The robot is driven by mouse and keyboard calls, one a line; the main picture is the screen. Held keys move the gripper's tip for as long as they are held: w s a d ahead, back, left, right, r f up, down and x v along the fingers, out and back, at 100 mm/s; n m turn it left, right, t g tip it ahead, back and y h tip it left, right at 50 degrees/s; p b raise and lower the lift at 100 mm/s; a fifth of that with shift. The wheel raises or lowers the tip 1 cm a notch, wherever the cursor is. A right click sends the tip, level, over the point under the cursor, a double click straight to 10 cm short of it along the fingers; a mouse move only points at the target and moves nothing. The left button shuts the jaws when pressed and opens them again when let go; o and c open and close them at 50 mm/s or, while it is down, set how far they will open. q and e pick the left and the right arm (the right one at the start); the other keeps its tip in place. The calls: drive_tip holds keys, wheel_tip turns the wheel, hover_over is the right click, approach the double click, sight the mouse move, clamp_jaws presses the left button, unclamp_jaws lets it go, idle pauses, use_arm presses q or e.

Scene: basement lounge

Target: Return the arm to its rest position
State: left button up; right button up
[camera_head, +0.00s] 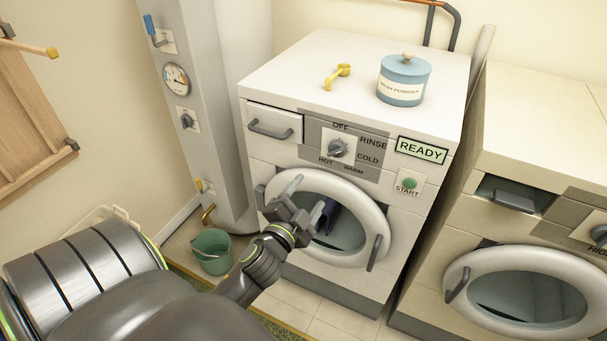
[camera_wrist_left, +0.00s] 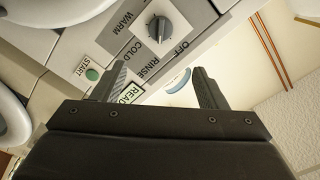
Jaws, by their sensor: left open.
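My left arm comes in from the lower left in the head view. Its gripper (camera_head: 306,198) is open and empty, in front of the round door of the white washing machine (camera_head: 300,75). The left wrist view shows the two fingers (camera_wrist_left: 160,84) apart with nothing between them that they hold. Beyond them are the machine's dial (camera_wrist_left: 160,28), the green start button (camera_wrist_left: 92,74) and part of the READY sign (camera_wrist_left: 130,93). The gripper hides part of the round door (camera_head: 372,215); something dark shows behind its glass. My right gripper is not in view.
A blue lidded washing powder tub (camera_head: 402,82) and a yellow scoop (camera_head: 338,76) rest on the machine top. A second machine (camera_head: 540,130) stands at right. A green bucket (camera_head: 211,252) is on the floor, left of the arm, near a grey column with a gauge (camera_head: 177,80).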

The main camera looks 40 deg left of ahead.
use_arm(q)
drive_tip(key=shift+s+d, duration=0.2)
drive_tip(key=shift+s, duration=0.45)
